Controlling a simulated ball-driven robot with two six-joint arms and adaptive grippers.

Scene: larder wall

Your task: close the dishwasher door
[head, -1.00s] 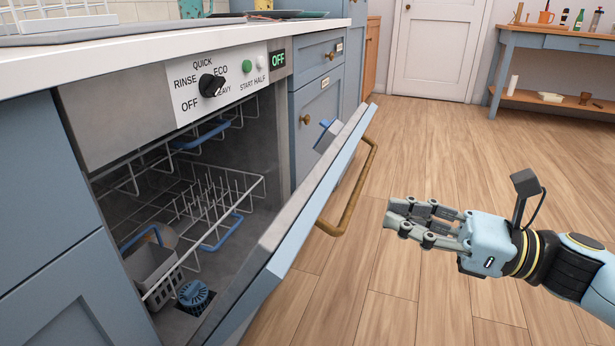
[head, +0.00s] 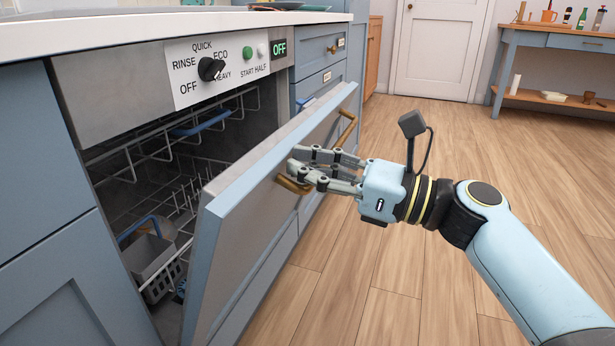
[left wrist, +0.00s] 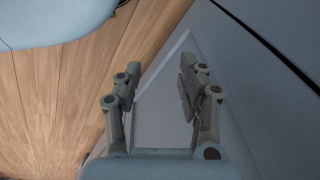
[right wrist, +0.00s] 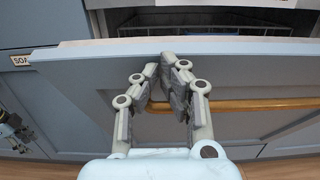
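The dishwasher door (head: 255,215) is a blue-edged panel, tilted partway up and ajar from the dishwasher opening. Its brass bar handle (head: 343,132) runs across the outer face; it also shows in the right wrist view (right wrist: 260,105). My right gripper (head: 293,160) is at the door's outer face by the handle, fingertips drawn together and seemingly against the panel. Its fingers hide part of the handle; I see no firm grip on it. My left gripper (left wrist: 160,75) shows only in its wrist view, fingers apart and empty, near a blue-grey surface.
Inside are wire racks (head: 185,190) and a grey cutlery basket (head: 152,262). The control panel (head: 215,68) has a dial and a display reading OFF. Drawers (head: 322,55) stand right of the dishwasher. Open wooden floor (head: 410,275) lies to the right.

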